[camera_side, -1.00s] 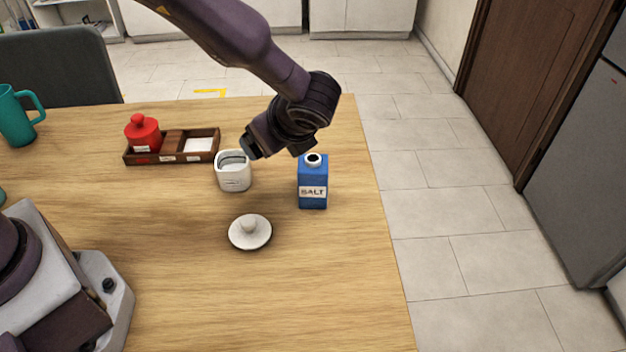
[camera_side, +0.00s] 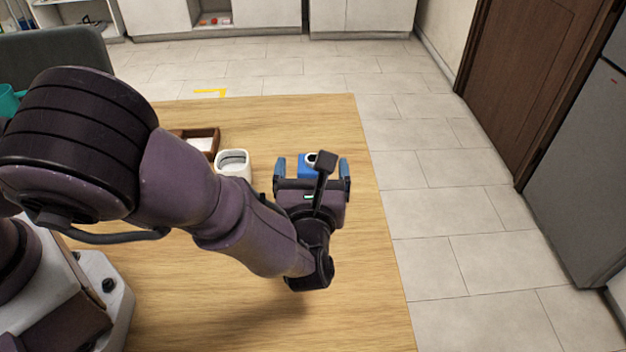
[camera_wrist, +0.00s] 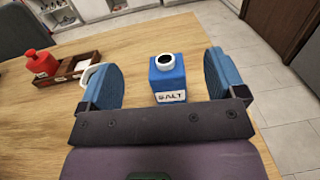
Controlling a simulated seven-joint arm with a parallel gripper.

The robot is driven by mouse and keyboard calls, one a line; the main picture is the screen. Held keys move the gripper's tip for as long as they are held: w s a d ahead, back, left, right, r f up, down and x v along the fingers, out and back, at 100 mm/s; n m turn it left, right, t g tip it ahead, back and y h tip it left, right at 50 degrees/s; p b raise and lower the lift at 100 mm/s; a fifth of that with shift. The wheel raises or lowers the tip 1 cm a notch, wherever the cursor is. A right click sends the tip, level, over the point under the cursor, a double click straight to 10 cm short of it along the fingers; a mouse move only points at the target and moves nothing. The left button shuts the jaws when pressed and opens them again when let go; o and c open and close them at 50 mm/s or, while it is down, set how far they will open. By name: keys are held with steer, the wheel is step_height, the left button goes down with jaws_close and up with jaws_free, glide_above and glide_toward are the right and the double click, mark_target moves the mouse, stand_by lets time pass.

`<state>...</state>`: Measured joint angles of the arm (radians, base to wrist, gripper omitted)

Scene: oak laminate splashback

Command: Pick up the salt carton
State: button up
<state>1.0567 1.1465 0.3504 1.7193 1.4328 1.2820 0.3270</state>
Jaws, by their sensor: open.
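The blue salt carton (camera_wrist: 167,75) stands upright on the table, with a white and dark round spout on top and a white SALT label facing the wrist camera. In the side view only its top part (camera_side: 306,162) shows, the rest being behind my gripper. My gripper (camera_side: 312,172) is open, with its two blue fingers on either side of the carton in the picture. In the wrist view the carton stands between the open fingers (camera_wrist: 162,78), with a gap on both sides. I cannot tell how far the fingertips reach along it.
A white open jar (camera_side: 233,166) stands left of the carton, close to my left finger. A wooden tray (camera_wrist: 75,75) with a red lidded pot (camera_wrist: 41,63) lies further left. The table's right edge is near the carton. A grey chair (camera_side: 60,55) stands behind.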

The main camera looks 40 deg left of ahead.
steer(key=f, duration=1)
steer(key=shift+w+a+f, duration=0.1)
steer(key=shift+w+a, duration=0.2)
steer(key=x, duration=0.6)
steer(key=shift+w+a, duration=0.2)
steer(key=shift+w, duration=0.1)
steer(key=shift+c, duration=0.2)
steer(key=c, duration=1.2)
steer(key=shift+r, duration=0.25)
